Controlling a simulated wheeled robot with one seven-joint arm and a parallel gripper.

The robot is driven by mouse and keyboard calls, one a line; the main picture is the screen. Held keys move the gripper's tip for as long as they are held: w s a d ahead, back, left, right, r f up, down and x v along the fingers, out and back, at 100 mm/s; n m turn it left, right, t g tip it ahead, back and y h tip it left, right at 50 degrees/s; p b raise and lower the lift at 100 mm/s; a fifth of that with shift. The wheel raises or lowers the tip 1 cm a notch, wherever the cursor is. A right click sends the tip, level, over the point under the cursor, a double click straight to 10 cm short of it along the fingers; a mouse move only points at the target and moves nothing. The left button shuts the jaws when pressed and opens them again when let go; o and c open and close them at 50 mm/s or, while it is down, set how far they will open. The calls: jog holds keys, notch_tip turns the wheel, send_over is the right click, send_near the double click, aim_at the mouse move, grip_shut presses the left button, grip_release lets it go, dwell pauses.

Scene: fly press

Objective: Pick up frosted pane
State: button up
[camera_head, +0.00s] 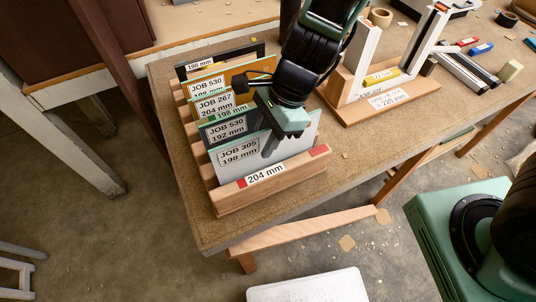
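A wooden slotted rack (275,184) on the bench holds several upright panes with paper labels. The front pane (228,172), labelled JOB 305, 198 mm, is pale and whitish and looks like the frosted pane. Behind it stands a darker pane (213,132) labelled JOB 530, 192 mm, then a greenish one (200,104) labelled JOB 267, 204 mm. My gripper (277,150) points down at the front pane's upper right part. A finger overlaps the pane in the picture; whether it touches or grips the glass cannot be told. My arm hides parts of the panes behind.
A wooden stand (405,95) with two pale uprights, labelled 220 mm, stands right of the rack. Dark bars (465,72), red and blue pieces and a tape roll lie farther right. The bench's front edge runs close below the rack. Bare bench lies right of the rack.

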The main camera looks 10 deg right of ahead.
grip_shut()
dwell(1.4)
